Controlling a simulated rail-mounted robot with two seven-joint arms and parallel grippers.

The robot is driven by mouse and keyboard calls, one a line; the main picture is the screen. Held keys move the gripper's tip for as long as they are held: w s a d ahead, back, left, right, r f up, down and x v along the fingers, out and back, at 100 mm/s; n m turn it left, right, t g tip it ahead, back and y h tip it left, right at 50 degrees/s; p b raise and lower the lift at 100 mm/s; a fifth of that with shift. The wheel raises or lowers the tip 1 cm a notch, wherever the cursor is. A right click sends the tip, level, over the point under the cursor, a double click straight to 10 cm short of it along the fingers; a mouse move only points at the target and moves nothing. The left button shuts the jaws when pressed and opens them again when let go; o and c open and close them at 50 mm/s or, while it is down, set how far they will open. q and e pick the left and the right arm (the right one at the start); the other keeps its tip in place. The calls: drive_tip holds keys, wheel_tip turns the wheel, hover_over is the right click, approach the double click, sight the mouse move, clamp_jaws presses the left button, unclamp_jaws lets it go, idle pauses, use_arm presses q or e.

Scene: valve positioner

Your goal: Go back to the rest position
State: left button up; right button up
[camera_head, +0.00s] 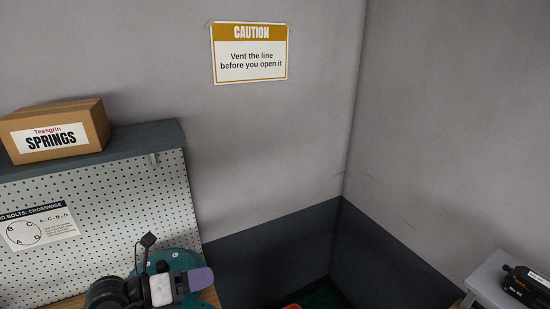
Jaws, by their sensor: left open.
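My left gripper (188,283) is at the bottom left, reaching in from the left with a dark wrist, a pale block and a purple-grey tip. It is open, and I see nothing held in it. A round teal part (182,260) is behind and around it, mostly covered by my gripper. I cannot tell whether the two touch. My right gripper is not in view.
A shelf (150,135) with a cardboard springs box (55,130) tops a pegboard (110,205) on the left. A caution sign (250,52) hangs on the wall. A grey surface (485,282) with a black device (527,287) is at lower right. The middle is open.

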use_arm(q)
drive_tip(key=a+r+n+t+y, duration=0.3)
drive_tip(key=a+r+n+t, duration=0.1)
drive_tip(key=r+n+t, duration=0.5)
drive_tip(key=a+r+n+t+y, duration=0.3)
drive_tip(key=a+r+n+t, duration=0.1)
drive_tip(key=r+n+t, duration=0.5)
drive_tip(key=s+a+f+n+g+y, duration=0.2)
drive_tip(key=a+f+n+g+y, duration=0.3)
drive_tip(key=f+n+g+y, duration=0.65)
drive_tip(key=s+d+f+n+g+h, duration=0.1)
drive_tip(key=s+d+f+n+g, duration=0.1)
drive_tip(key=s+f, duration=0.35)
drive_tip(key=s+d+f+n+g+h, duration=0.1)
drive_tip(key=s+d+f+n+h, duration=0.15)
drive_tip(key=f, duration=0.55)
drive_tip(key=s+d+f+n+g+h, duration=0.2)
drive_tip(key=s+f+g, duration=0.6)
drive_tip(key=s+f, duration=1.5)
wheel_tip(320, 180, up, 22)
drive_tip(key=s+p, duration=0.1)
drive_tip(key=p, duration=1.9)
drive_tip(key=shift+s+d+y+p, duration=0.15)
drive_tip(key=shift+d+y+p, duration=0.15)
drive_tip(key=shift+d+y, duration=0.1)
